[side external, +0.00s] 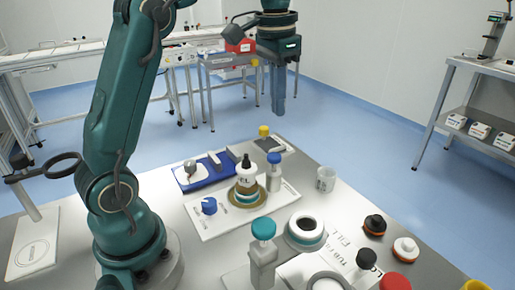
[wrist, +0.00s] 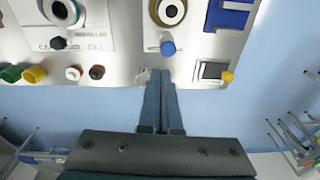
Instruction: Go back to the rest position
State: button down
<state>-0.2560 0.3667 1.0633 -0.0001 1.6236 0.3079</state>
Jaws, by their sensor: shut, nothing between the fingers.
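My gripper (side external: 278,112) hangs pointing down in the upper middle of the side view, past the table's far edge and over the blue floor. Its two fingers are together with nothing between them. In the wrist view my gripper (wrist: 161,73) shows the fingers shut, their tips overlapping the edge of the table in the picture. The steel table (side external: 165,195) carries a dropper bottle (side external: 245,177) standing in a round holder on a white plate (side external: 203,222). A blue cap (side external: 209,206) lies on that plate.
A blue tray (side external: 184,183), a clear beaker (side external: 326,180), a blue-capped bottle (side external: 273,172) and a teal-capped bottle (side external: 263,255) stand on the table. Loose black (side external: 375,224) and white (side external: 405,248) caps lie at right. A shelf (side external: 470,115) stands far right. Floor around my gripper looks clear.

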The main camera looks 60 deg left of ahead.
jog(key=s+d+r+t, duration=0.3)
jog(key=s+d, duration=0.3)
jog(key=s, duration=0.3)
jog(key=s+d+f+t, duration=0.1)
jog(key=s+d+f, duration=0.1)
jog(key=s+f, duration=0.4)
notch_tip(320, 180, down, 3)
jog(key=shift+r+n+t, duration=0.1)
jog(key=shift+n+t, duration=0.2)
jog(key=shift+s, duration=0.2)
dwell(0.5)
